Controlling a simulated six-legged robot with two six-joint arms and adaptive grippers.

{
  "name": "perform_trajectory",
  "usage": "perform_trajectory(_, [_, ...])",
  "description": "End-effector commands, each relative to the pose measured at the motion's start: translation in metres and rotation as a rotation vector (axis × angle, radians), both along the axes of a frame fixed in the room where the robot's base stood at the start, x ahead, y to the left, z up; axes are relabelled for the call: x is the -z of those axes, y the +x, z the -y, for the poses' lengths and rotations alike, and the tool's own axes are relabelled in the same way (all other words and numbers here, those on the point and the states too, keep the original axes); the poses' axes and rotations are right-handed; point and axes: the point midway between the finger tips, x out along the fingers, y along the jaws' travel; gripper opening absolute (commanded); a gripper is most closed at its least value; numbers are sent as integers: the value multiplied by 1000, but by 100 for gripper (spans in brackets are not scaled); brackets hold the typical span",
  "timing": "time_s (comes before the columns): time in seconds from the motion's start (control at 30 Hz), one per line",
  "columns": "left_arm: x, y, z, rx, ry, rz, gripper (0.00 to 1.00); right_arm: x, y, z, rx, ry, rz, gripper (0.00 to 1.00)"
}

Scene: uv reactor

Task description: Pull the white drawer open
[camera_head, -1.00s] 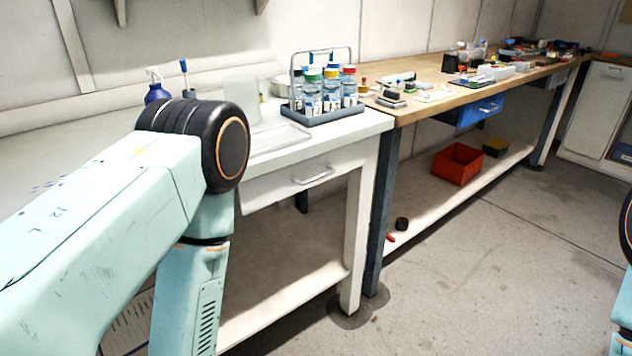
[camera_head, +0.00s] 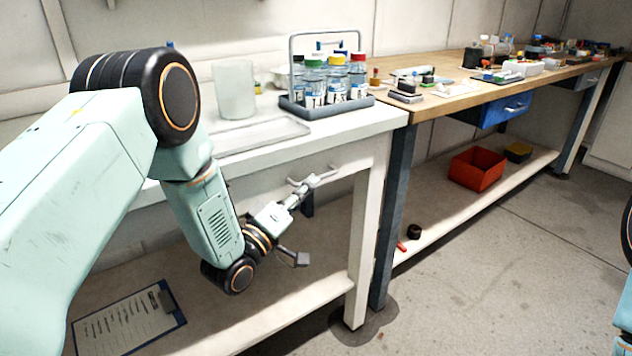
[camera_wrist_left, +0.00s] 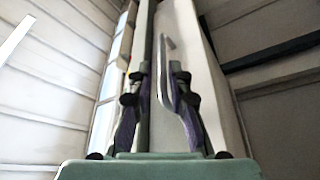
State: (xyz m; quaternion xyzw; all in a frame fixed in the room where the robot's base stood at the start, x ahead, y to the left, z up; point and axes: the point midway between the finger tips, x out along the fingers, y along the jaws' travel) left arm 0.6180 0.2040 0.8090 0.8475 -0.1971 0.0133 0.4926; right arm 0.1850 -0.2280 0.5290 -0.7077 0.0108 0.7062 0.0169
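The white drawer (camera_head: 262,184) is in the front of the white bench and looks shut. In the left wrist view the fingers of my left gripper (camera_wrist_left: 160,95) stand apart. The curved handle (camera_wrist_left: 168,72) reaches in between them, close to the right finger; I cannot tell whether they touch. The drawer front (camera_wrist_left: 205,75) is beyond. My right gripper is out of view.
On the white bench (camera_head: 375,122) stand a bottle rack (camera_head: 330,108), a tray (camera_head: 262,134) and a clear beaker (camera_head: 235,90). A clipboard (camera_head: 128,325) lies on the lower shelf. The wooden bench with a blue drawer (camera_head: 505,110) adjoins on the right. The floor in front is clear.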

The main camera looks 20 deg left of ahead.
Motion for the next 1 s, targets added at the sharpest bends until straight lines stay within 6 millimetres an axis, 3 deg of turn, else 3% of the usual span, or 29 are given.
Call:
perform_trajectory(0.3, [-7, 33, 10, -2, 1, -1, 19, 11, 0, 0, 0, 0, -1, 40])
perform_trajectory(0.63, [-8, 39, 10, -4, 1, -3, 19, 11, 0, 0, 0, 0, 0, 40])
perform_trajectory(0.83, [-8, 40, 10, -4, 1, -3, 2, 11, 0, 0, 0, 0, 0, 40])
perform_trajectory(1.0, [-8, 40, 10, -4, 1, -3, 0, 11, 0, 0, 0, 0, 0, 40])
